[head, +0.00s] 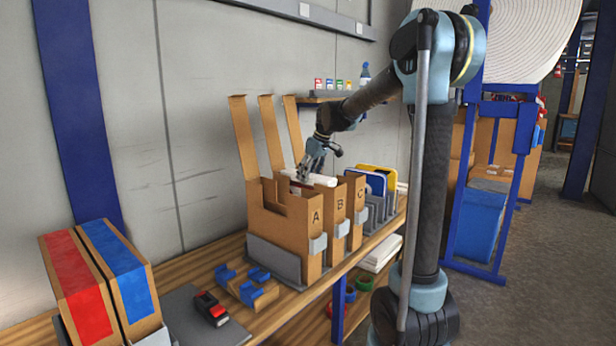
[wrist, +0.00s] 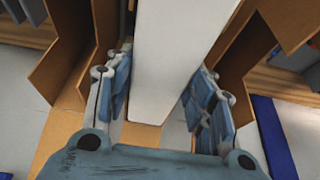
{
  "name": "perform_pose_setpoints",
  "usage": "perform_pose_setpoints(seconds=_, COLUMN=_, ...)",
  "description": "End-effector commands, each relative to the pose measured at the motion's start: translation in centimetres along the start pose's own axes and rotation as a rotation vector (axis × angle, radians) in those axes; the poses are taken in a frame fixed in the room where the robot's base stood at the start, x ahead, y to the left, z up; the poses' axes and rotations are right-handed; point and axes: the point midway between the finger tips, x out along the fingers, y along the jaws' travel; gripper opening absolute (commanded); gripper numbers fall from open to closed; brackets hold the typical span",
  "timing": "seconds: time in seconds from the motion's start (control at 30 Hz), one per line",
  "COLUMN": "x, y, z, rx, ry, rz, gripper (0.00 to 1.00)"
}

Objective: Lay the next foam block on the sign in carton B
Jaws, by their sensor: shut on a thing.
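My gripper (head: 312,172) is over the open tops of the cartons. It is shut on a white foam block (wrist: 178,60), which shows between the two fingers in the wrist view and as a pale bar (head: 322,180) in the head view. Carton B (head: 340,209) stands in the middle, between carton A (head: 315,222) and carton C (head: 358,200). All three have tall raised flaps at the back. The sign inside carton B is hidden by the carton walls, and I cannot tell how far the block is inside.
A grey rack with a blue-edged sign (head: 376,182) and a yellow sign (head: 390,172) stands right of the cartons. A tape dispenser (head: 211,308) and blue-and-brown pieces (head: 252,291) lie in front. Red-taped (head: 80,285) and blue-taped (head: 124,274) cartons stand left.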

Motion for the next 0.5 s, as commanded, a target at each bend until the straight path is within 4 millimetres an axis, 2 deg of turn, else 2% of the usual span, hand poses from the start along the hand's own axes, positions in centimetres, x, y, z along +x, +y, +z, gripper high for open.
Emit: perform_pose_setpoints(seconds=0.5, x=0.59, y=-0.01, z=0.22, rx=0.0, ry=0.0, rz=0.0, gripper=0.38)
